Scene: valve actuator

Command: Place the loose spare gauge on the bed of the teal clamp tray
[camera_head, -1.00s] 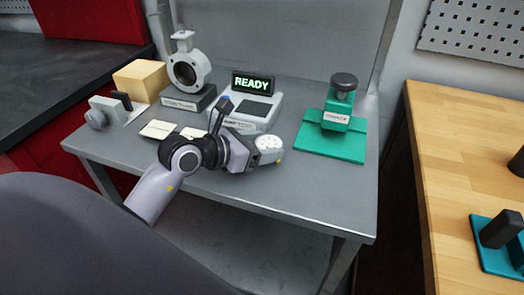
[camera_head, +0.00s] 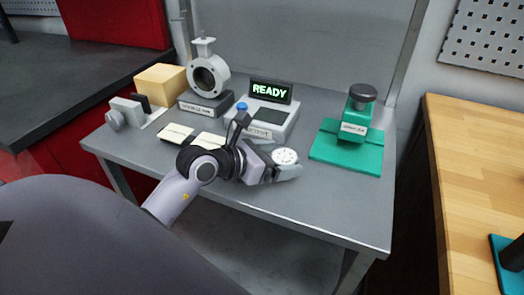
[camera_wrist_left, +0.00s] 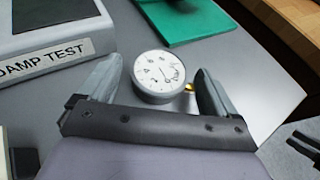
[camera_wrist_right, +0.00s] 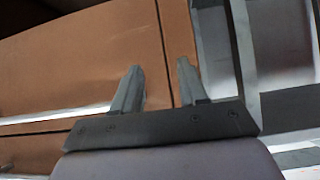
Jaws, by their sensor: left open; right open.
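The loose gauge (camera_head: 285,156), a round white dial, lies on the grey bench near its front edge. My left gripper (camera_head: 282,167) is open around it; in the left wrist view the gauge (camera_wrist_left: 159,75) sits between the spread fingers (camera_wrist_left: 155,92), with a small brass stem at its right side. I cannot tell whether either finger touches it. The teal clamp tray (camera_head: 330,153) stands to the right on the bench, with a dark-knobbed clamp on it; its edge also shows in the left wrist view (camera_wrist_left: 190,22). My right gripper (camera_wrist_right: 160,90) is open and empty, beside a brown cabinet face.
A test unit with a READY display (camera_head: 270,92) stands behind my left gripper. A valve body on a stand (camera_head: 207,75), a yellow block (camera_head: 160,83) and a grey fixture (camera_head: 125,112) are to the left. A wooden table (camera_head: 470,170) is at the right. Bench between gauge and tray is clear.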

